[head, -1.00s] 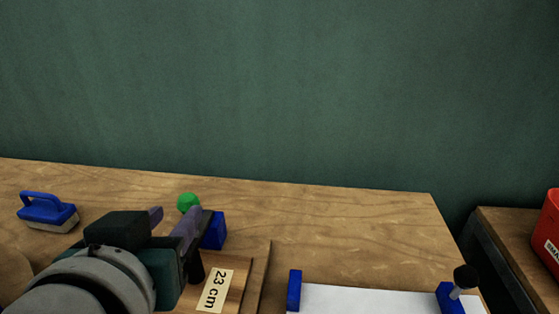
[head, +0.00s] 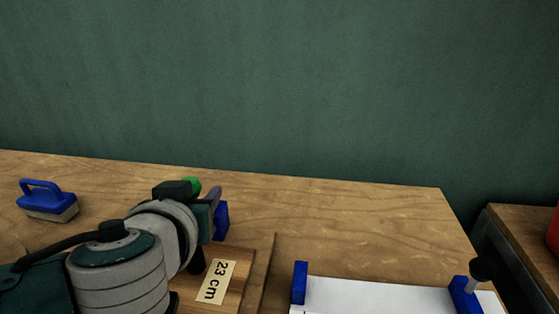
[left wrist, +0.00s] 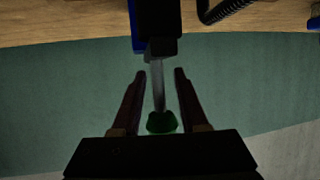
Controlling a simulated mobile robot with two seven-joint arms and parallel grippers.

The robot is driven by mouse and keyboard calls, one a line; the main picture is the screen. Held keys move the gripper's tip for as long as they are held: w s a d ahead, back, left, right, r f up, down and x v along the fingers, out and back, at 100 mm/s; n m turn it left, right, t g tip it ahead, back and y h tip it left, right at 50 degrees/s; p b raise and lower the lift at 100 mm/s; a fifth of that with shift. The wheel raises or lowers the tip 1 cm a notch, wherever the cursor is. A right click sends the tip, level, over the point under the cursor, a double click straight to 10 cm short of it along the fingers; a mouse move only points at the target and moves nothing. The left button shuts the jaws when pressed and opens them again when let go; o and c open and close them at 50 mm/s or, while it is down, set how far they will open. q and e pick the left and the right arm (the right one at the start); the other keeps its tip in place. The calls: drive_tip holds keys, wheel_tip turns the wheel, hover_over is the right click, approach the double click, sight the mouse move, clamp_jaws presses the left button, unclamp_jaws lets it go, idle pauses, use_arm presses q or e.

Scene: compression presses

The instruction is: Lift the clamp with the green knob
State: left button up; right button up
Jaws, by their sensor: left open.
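The clamp's green knob (head: 193,184) is partly hidden behind my left gripper (head: 212,197) in the head view. The clamp's blue end (head: 222,221) shows just to its right; the rest is covered by my arm and gripper. In the left wrist view, the green knob (left wrist: 163,122) and its grey screw shaft (left wrist: 158,85) lie between the two spread fingers of my left gripper (left wrist: 160,74). Narrow gaps show on both sides of the shaft, so the gripper is open around it. The clamp's dark and blue body (left wrist: 160,20) lies beyond the fingertips. My right gripper is not in view.
A wooden board with a "23 cm" label (head: 215,283) lies below the clamp. A blue-handled brush (head: 48,201) stands at left. A white panel (head: 375,297) with blue clamp parts and a black knob (head: 481,270) is at right. The table (head: 330,215) is clear at back.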

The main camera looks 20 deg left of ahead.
use_arm(q)
drive_tip(key=shift+c, duration=0.2)
clamp_jaws()
drive_tip(key=shift+w+d+r, duration=0.1)
drive_tip(key=shift+r, duration=0.15)
idle(0.9)
